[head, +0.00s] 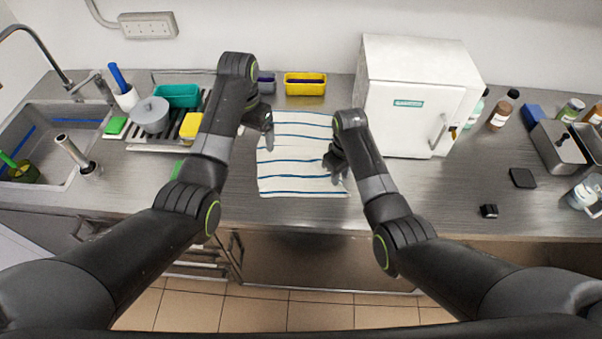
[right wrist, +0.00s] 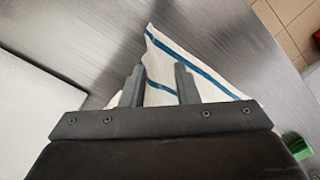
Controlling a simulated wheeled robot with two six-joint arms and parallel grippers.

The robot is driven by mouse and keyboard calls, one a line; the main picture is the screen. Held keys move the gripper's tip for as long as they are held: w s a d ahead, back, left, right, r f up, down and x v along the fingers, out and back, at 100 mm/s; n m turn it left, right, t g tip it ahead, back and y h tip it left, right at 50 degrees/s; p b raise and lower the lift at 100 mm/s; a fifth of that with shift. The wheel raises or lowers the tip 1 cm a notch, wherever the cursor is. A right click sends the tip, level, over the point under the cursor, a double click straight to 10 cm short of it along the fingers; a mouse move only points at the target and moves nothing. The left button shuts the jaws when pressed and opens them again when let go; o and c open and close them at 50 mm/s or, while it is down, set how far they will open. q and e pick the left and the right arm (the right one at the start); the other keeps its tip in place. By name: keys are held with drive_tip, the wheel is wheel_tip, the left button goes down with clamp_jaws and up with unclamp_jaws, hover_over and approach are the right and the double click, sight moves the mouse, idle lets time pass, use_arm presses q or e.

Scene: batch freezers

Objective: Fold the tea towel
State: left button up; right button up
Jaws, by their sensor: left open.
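The tea towel (head: 290,184), white with blue stripes, lies spread on the steel counter in the head view. My left gripper (head: 268,143) is open at the towel's upper left edge; whether its fingers touch the cloth I cannot tell. My right gripper (head: 336,178) is over the towel's right side, and its arm hides part of that edge. In the right wrist view, the two fingers of my right gripper (right wrist: 160,82) stand apart, with striped towel (right wrist: 160,62) showing between and beyond them. A towel corner points upward in that view.
A white box-shaped freezer (head: 410,100) stands close to the right of the towel. A yellow tray (head: 305,84) sits behind it.

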drive_tip(key=o, duration=1.3)
drive_tip(key=shift+r, duration=2.75)
